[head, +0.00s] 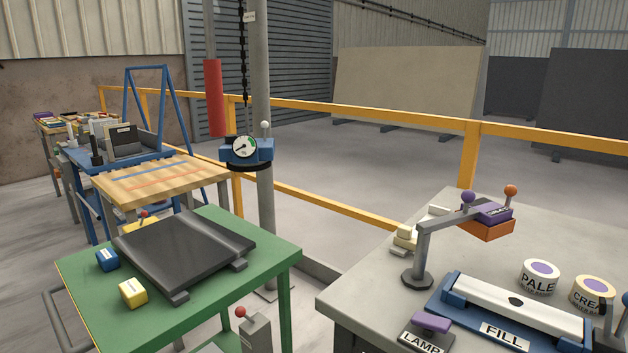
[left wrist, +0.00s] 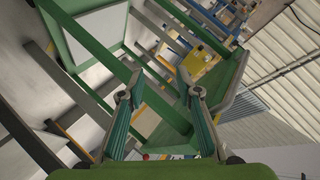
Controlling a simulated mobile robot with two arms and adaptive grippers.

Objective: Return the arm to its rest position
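My left gripper (left wrist: 159,95) shows in the left wrist view, its two teal-padded fingers spread apart with nothing between them. Past the fingertips are the green legs and rails of a table frame, seen at a steep tilt; I cannot tell how far away they are. Neither of my grippers shows in the head view. My right gripper is in neither view.
In the head view, a green table (head: 203,310) bears a dark slab (head: 185,245), a blue block (head: 107,260) and a yellow block (head: 133,292). A grey bench (head: 352,289) at right holds a lamp stand, tubs (head: 539,278) and a FILL fixture. A yellow railing (head: 390,112) runs behind.

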